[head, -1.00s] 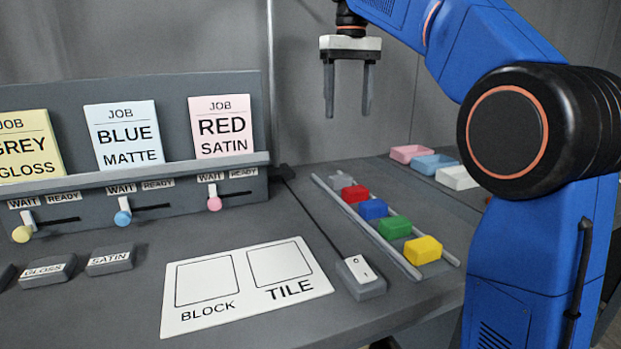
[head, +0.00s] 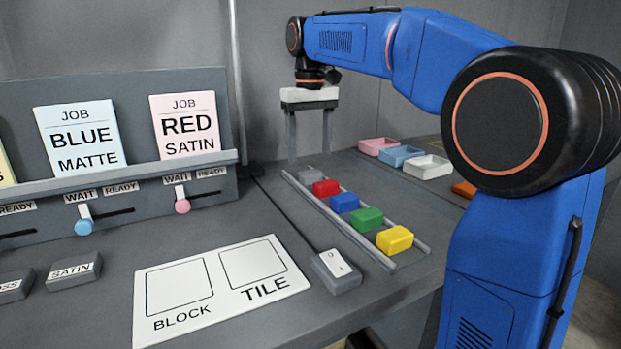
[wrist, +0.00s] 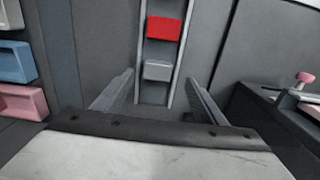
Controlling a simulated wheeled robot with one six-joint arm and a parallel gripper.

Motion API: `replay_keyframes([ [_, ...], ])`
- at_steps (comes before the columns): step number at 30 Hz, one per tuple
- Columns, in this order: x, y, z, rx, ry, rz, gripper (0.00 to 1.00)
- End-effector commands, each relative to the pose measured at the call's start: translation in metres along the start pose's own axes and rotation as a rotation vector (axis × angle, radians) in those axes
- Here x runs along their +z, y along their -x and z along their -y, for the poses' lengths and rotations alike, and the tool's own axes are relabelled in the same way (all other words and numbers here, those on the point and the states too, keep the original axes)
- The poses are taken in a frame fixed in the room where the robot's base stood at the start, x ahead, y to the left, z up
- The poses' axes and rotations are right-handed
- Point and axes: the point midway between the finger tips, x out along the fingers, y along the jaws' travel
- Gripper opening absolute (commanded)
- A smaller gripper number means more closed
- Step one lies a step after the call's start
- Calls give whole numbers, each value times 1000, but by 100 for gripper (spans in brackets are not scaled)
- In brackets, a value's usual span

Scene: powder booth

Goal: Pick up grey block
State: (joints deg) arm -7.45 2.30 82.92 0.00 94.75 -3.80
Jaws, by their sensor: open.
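The grey block (head: 309,174) lies at the far end of the rail rack (head: 407,263), just beyond the red block (head: 325,187). In the wrist view the grey block (wrist: 158,70) sits between the two rails, with the red block (wrist: 164,28) above it in the picture. My gripper (head: 310,158) is open and empty, fingers pointing down, over the far end of the rack. In the wrist view its fingers (wrist: 158,88) stand wide on either side of the rack, with the grey block between and ahead of them.
Blue (head: 345,202), green (head: 366,219) and yellow (head: 394,240) blocks follow along the rack. Pink (head: 379,146), light blue (head: 401,156) and white (head: 427,167) trays stand to the right. A job board (head: 220,130) stands left; a white BLOCK/TILE card (head: 216,318) lies in front.

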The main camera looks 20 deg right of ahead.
Motion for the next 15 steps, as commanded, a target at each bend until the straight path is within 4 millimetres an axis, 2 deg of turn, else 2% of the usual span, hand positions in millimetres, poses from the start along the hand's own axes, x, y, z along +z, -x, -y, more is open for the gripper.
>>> replay_keyframes([
  [12,-4,-46,-4,0,0,1,66],
  [15,-4,-51,-4,0,0,2,66],
])
